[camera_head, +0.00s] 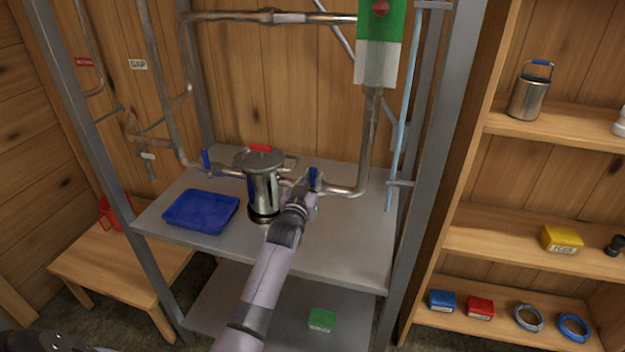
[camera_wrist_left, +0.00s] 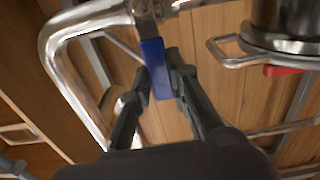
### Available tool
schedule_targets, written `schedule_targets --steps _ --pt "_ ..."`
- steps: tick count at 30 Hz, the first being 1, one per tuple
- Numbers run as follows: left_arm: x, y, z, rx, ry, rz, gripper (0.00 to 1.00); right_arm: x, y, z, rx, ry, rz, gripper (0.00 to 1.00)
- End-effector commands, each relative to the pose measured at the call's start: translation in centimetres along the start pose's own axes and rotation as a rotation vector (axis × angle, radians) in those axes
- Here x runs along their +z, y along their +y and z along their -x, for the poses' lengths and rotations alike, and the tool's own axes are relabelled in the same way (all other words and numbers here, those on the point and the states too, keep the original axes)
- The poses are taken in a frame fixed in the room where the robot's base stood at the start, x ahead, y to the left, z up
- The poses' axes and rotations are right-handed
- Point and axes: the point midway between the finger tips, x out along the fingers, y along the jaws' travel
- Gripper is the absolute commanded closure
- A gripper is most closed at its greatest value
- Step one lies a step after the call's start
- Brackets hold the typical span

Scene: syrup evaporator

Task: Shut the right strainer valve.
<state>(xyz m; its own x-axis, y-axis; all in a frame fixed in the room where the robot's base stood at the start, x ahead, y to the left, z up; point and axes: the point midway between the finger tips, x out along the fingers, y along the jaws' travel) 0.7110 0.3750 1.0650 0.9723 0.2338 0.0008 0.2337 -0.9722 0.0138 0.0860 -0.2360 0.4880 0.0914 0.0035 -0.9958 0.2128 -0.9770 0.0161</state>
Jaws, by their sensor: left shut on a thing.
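The steel strainer (camera_head: 264,192) with a red lid knob stands on the grey metal shelf, with a pipe on each side. The right strainer valve has a blue lever (camera_head: 313,178), on the pipe just right of the strainer. It also shows in the left wrist view (camera_wrist_left: 156,65), sticking out crosswise from the pipe. My left gripper (camera_head: 306,188) is at this lever, and its two fingers are shut on it, one on each side. The left valve's blue lever (camera_head: 206,162) stands upright on the other pipe. My right gripper is not in view.
A blue tray (camera_head: 201,211) lies left of the strainer. A vertical pipe (camera_head: 370,135) rises right of the valve to a green and white box (camera_head: 379,45). The rack's metal posts (camera_head: 428,150) flank the shelf. The shelf's front right is clear.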

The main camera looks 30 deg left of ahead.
Motion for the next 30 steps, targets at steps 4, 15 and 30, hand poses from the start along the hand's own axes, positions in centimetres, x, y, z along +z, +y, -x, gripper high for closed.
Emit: schedule_targets --steps 4,15,30 --pt "0.3 0.0 0.1 0.0 -0.006 0.006 0.74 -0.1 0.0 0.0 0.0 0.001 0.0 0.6" --pt "0.1 0.0 0.0 0.0 -0.002 0.002 0.62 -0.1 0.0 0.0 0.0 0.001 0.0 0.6" --pt "0.2 0.0 5.7 0.0 -0.003 0.002 0.62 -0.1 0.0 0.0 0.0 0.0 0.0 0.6"
